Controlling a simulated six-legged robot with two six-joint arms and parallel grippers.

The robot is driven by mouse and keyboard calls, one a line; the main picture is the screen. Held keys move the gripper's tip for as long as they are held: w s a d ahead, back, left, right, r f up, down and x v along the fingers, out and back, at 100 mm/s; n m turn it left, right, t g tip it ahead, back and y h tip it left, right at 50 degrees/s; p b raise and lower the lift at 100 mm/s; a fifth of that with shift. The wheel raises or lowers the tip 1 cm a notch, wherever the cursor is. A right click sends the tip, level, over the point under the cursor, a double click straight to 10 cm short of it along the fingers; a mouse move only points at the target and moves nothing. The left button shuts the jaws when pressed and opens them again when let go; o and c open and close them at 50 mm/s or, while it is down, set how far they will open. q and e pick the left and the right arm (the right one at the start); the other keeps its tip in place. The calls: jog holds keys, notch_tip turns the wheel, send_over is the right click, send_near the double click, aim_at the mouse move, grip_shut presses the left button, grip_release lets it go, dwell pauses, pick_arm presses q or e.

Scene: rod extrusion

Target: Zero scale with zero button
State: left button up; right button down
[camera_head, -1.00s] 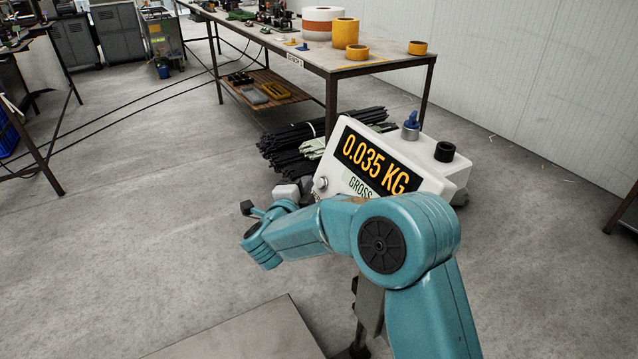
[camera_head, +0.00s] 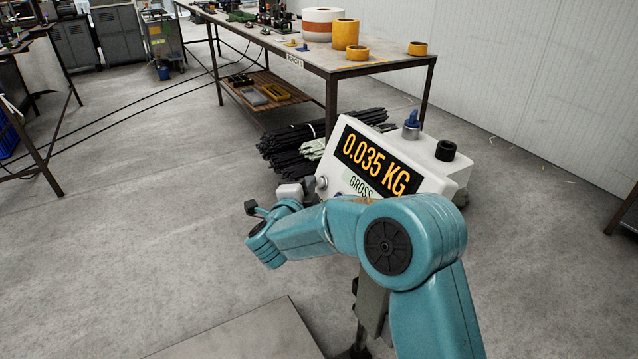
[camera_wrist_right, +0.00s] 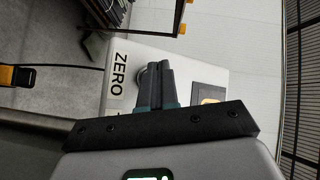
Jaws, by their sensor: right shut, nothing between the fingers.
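The white scale indicator (camera_head: 432,178) shows 0.035 KG in yellow digits on its black display (camera_head: 375,160), with GROSS below. A round silver button (camera_head: 321,183) is at the display's lower left. In the right wrist view, a ZERO label (camera_wrist_right: 118,75) is beside a round button (camera_wrist_right: 139,82), which my fingers partly hide. My right gripper (camera_head: 310,186) is at the indicator's left side, its fingertips close to the button. In the wrist view its dark fingers (camera_wrist_right: 160,70) are together and empty. I cannot tell whether they touch the button. My left gripper is out of view.
A table (camera_head: 380,68) with tape rolls (camera_head: 345,33) stands behind the indicator. A flat grey plate (camera_head: 240,335) is at the bottom.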

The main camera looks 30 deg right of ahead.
jog(key=shift+d+f, duration=0.2)
jog(key=shift+d, duration=0.25)
dwell(0.3)
jog(key=shift+a, duration=0.1)
jog(key=shift+a+r, duration=0.45)
jog(key=shift+a, duration=0.3)
jog(key=a, duration=0.1)
jog(key=a+r+p, duration=0.1)
jog(key=a, duration=0.1)
jog(key=a+r, duration=0.1)
jog(key=shift+w+a, duration=0.1)
jog(key=shift+a, duration=0.2)
dwell(0.9)
